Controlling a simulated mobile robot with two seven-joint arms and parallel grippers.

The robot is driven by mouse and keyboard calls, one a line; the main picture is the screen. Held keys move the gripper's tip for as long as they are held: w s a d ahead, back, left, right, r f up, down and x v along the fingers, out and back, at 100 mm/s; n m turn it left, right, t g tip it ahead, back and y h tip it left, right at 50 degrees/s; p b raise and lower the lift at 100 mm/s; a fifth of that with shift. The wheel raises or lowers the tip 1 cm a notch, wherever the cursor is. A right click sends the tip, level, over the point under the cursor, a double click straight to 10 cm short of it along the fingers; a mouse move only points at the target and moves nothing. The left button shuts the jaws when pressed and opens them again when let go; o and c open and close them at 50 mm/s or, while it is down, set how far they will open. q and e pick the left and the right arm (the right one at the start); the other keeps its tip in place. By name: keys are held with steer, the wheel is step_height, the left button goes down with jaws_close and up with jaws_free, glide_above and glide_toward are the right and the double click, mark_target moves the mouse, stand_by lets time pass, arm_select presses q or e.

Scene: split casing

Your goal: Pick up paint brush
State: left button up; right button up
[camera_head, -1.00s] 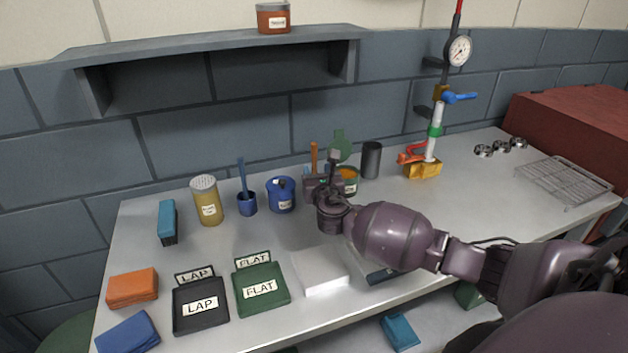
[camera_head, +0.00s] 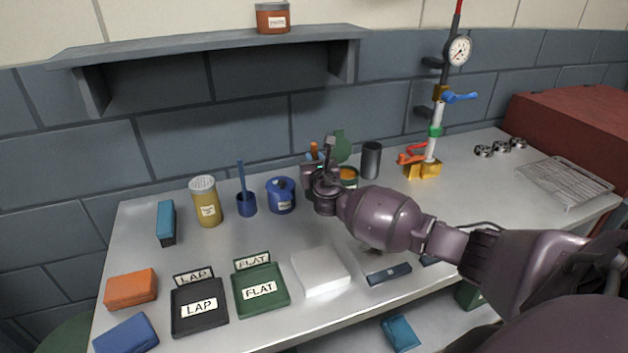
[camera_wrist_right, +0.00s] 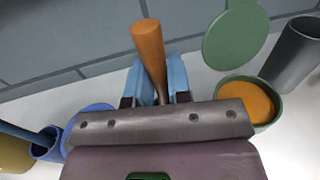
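The paint brush's orange handle (camera_head: 314,151) stands up behind my right gripper in the head view. In the right wrist view the handle (camera_wrist_right: 150,48) rises between the two light-blue fingers of my right gripper (camera_wrist_right: 162,82). The fingers lie on either side of the handle; whether they press on it is not clear. The brush's lower end and whatever it stands in are hidden by the gripper. My left gripper is not in view.
A green can with orange contents (camera_wrist_right: 250,102) and a raised green lid (camera_wrist_right: 235,38) stands close beside the gripper. A dark cylinder (camera_head: 371,160) is to its right. A blue pot (camera_head: 281,196) and a blue cup (camera_head: 246,205) stand to the left. The wall is close behind.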

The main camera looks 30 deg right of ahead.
jaws_close()
step_height(320, 180, up, 20)
steer(key=p, duration=0.3)
stand_by(0.4)
